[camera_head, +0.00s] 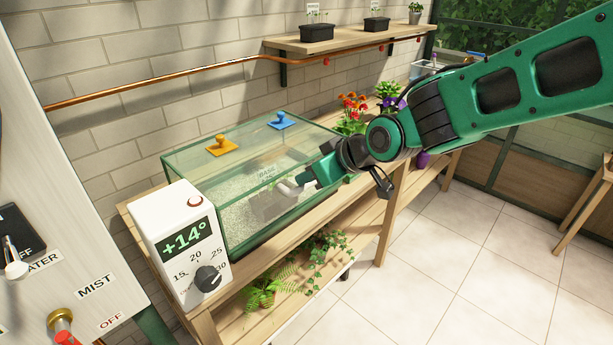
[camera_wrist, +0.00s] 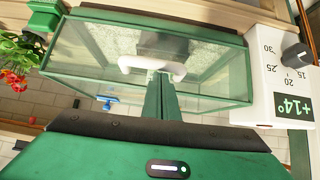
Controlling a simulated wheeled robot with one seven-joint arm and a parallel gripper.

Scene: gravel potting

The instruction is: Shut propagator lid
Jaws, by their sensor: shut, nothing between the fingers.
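The propagator (camera_head: 226,225) is a glass box with a green frame and pale gravel inside, on a wooden bench. Its clear lid (camera_head: 250,150) appears to lie flat across the top; I cannot tell whether it sits fully down. An orange knob (camera_head: 221,146) and a blue knob (camera_head: 281,121) stand along its back half. My gripper (camera_head: 304,181) is shut and empty at the front right of the box. In the wrist view, its closed fingers (camera_wrist: 158,80) point at a white curved handle (camera_wrist: 150,66), very close to it. Whether they touch is unclear.
A white thermostat (camera_head: 179,238) reading +14° stands at the box's left end. Flowering plants (camera_head: 353,108) stand beyond its right end. A copper pipe (camera_head: 170,75) and a shelf (camera_head: 335,42) run along the brick wall. Ferns sit on the lower shelf. The tiled floor at right is clear.

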